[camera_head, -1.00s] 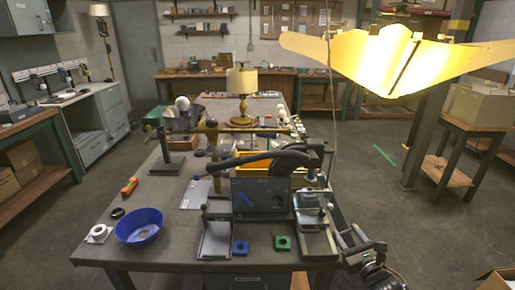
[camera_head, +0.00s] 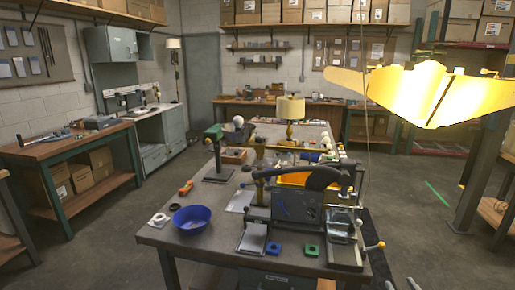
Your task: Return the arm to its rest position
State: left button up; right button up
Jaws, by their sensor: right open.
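My right gripper (camera_head: 402,285) shows only as small tips at the bottom edge, right of the workbench. The tips are apart, with nothing seen between them; the rest of my right arm is out of view. My left gripper is not in view. A lamp with a cream shade (camera_head: 291,107) and a brass-coloured stem stands upright toward the back of the workbench (camera_head: 185,243).
A blue bowl (camera_head: 192,218), a blue block (camera_head: 273,249) and a green block (camera_head: 312,251) lie nearby.

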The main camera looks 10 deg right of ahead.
jog(key=s+d+f+m+g, duration=0.1)
jog(key=d+f+m+g, duration=0.15)
jog(key=f+m, duration=0.65)
jog(key=s+d+f+m+g, duration=0.25)
jog(key=f+m, duration=0.55)
jog(key=f, duration=0.4)
jog(key=s+d+f+m+g, duration=0.15)
jog(key=s+f+m, duration=0.3)
jog(key=f, duration=0.45)
jog(key=s+f+m+g, duration=0.3)
jog(key=s+f+m, duration=0.15)
jog(key=f, duration=0.35)
jog(key=s+a+f+m+g, duration=0.2)
jog(key=s+a+f+m, duration=0.15)
jog(key=s+f, duration=0.35)
jog(key=s+a+f+m+g, duration=0.2)
jog(key=s+a+f, duration=0.3)
jog(key=s, duration=0.4)
jog(key=s+a+f+m+g+y, duration=0.1)
jog(key=s+a+f, duration=0.2)
jog(key=s+a, duration=0.3)
jog(key=s+a+f+m+g+y, duration=0.1)
jog(key=s+a+f+g, duration=0.1)
jog(key=s+a, duration=0.4)
jog(key=a+f, duration=0.1)
jog(key=a, duration=0.1)
jog(key=shift+s+a+f+y, duration=0.25)
jog(key=shift+a+y, duration=0.05)
jog(key=shift+a, duration=0.1)
